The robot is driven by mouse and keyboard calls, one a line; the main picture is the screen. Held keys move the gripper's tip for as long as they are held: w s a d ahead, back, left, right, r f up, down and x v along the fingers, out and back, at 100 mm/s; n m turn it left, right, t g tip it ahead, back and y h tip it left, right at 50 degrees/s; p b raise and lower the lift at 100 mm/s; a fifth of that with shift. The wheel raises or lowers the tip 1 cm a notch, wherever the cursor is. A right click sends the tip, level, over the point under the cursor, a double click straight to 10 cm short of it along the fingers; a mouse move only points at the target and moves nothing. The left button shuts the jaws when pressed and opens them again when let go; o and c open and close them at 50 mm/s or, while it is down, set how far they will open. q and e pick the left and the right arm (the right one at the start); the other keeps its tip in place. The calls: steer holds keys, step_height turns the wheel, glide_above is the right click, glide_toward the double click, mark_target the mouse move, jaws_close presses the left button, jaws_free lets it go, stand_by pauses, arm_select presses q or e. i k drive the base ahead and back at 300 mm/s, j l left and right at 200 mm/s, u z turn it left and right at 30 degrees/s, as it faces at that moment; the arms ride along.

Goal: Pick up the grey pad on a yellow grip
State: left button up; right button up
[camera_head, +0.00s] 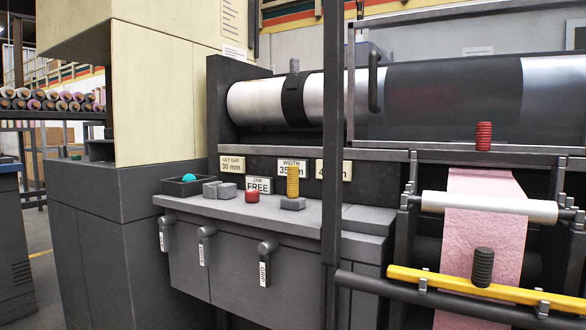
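The grey pad (292,204) lies on the grey ledge of the machine, near the middle of the view. A ribbed yellow grip (293,181) stands upright on top of it. Neither of my grippers shows in the head view, so nothing is seen touching the pad or the grip.
Left of the pad on the ledge (232,211) are a small red piece (252,196), grey blocks (220,191) and a dark tray (168,187) with a teal ball (188,177). A dark upright post (333,120) stands just right of the pad. A yellow bar (440,283) crosses lower right.

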mark_target(292, 201)
steer(key=i+j+z, duration=0.1)
steer(key=j, duration=0.2)
steer(key=i+j, duration=0.2)
steer(key=i+j+z, duration=0.15)
steer(key=j, duration=0.25)
steer(key=i+j+z, duration=0.1)
steer(key=j, duration=0.2)
steer(key=i, duration=0.05)
